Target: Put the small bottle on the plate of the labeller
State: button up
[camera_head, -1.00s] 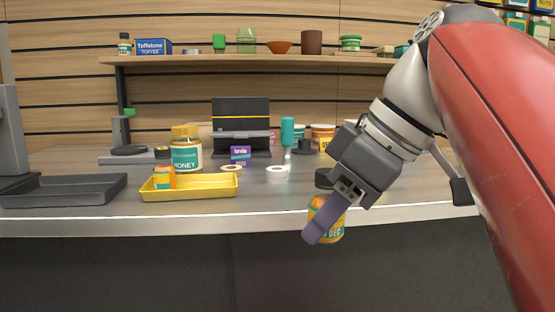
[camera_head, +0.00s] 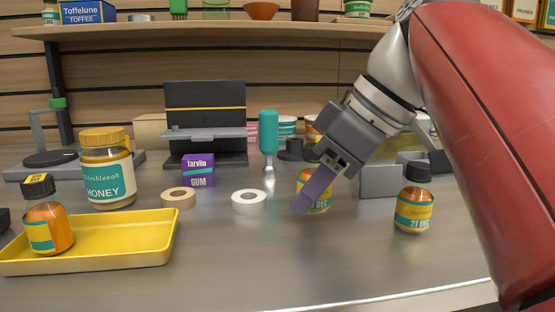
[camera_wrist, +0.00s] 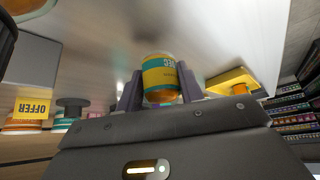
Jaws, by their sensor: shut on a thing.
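My gripper (camera_head: 311,196) is shut on a small orange bottle (camera_head: 322,204) with a teal and yellow label, part of which reads DEC. One purple finger covers some of the bottle in the head view. In the wrist view the bottle (camera_wrist: 160,78) sits between both fingers. It looks about upright; I cannot tell its height over the counter. A device that may be the labeller (camera_head: 42,130), with a dark round plate (camera_head: 50,158) and a green-knobbed lever, stands at the back left, well away from my gripper. Its plate looks empty.
A similar bottle (camera_head: 414,212) stands at right. A yellow tray (camera_head: 130,245) with another bottle (camera_head: 48,230), a honey jar (camera_head: 107,172), two tape rolls (camera_head: 248,201) (camera_head: 178,197) and a gum box (camera_head: 198,170) lie leftward. The front middle counter is clear.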

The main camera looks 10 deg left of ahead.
jog(key=p, duration=0.5)
send_near(282, 175)
jog(key=s+a+f, duration=0.2)
jog(key=s+f, duration=0.1)
jog(key=shift+a, duration=0.1)
jog(key=w+p, duration=0.1)
jog(key=w, duration=0.1)
jog(key=w+a, duration=0.1)
jog(key=w, duration=0.1)
jog(key=shift+p, duration=0.4)
jog(key=shift+f+b, duration=0.45)
jog(key=shift+f, duration=0.5)
jog(key=shift+f, duration=0.15)
jog(key=o, duration=1)
